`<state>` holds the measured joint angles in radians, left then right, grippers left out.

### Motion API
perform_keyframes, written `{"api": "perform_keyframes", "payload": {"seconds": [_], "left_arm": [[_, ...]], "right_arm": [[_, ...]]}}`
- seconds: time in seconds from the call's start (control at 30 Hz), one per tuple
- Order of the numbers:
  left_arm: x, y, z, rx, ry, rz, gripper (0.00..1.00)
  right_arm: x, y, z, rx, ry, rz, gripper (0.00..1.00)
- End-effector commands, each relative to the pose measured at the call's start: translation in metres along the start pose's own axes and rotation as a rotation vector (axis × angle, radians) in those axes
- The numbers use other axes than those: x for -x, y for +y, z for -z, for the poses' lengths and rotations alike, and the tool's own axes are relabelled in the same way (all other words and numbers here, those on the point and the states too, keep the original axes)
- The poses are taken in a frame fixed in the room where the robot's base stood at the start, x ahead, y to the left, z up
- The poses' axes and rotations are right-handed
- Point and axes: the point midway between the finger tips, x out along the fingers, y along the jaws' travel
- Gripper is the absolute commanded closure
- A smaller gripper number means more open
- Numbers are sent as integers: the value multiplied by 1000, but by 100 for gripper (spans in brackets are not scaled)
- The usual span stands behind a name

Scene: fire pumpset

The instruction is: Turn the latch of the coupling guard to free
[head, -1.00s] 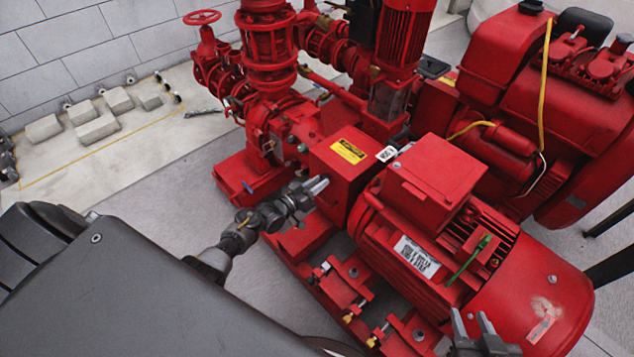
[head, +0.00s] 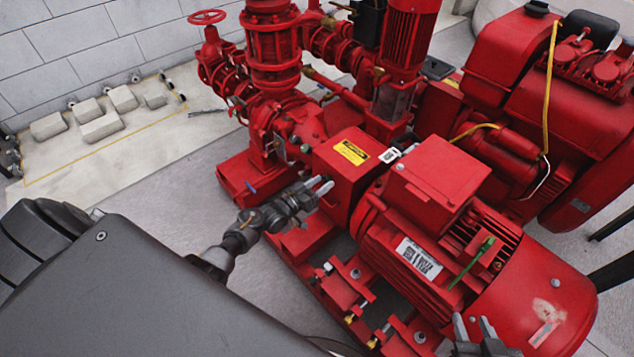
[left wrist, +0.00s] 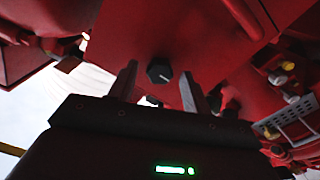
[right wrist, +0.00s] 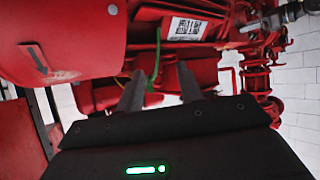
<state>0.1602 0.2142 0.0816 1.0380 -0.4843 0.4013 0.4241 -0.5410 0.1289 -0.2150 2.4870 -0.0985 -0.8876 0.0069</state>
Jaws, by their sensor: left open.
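The coupling guard (head: 350,178) is a red box with a yellow label, left of the red motor in the head view. In the left wrist view its red face (left wrist: 150,35) carries a dark round latch knob (left wrist: 159,70) with a short white mark pointing to the lower right. My left gripper (head: 325,187) is open at the guard's side. Its two fingers (left wrist: 158,88) stand either side of the knob in the picture; I cannot tell any contact. The knob is not visible in the head view. My right gripper (head: 474,328) is open and empty in front of the motor.
The red motor (head: 430,235) with a green wire (head: 472,262) stands right of the guard. Red pipes and a handwheel (head: 207,17) are behind left. The red engine (head: 570,120) stands at the right.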

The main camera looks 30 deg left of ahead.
Motion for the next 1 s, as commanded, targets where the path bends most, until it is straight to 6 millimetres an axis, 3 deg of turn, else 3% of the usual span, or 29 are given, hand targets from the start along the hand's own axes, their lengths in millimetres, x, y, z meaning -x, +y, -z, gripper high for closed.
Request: {"api": "perform_keyframes", "payload": {"seconds": [0.17,0.4,0.6,1.0], "left_arm": [[18,0,1,-1,-2,2,51],[66,0,0,1,-4,1,51],[96,0,1,0,-1,0,51],[107,0,0,0,0,0,51]], "right_arm": [[5,8,-13,-13,-90,-21,64],[21,22,-50,-47,-320,-62,64],[33,28,-70,-69,-440,-80,64],[38,30,-78,-77,-485,-86,64]]}}
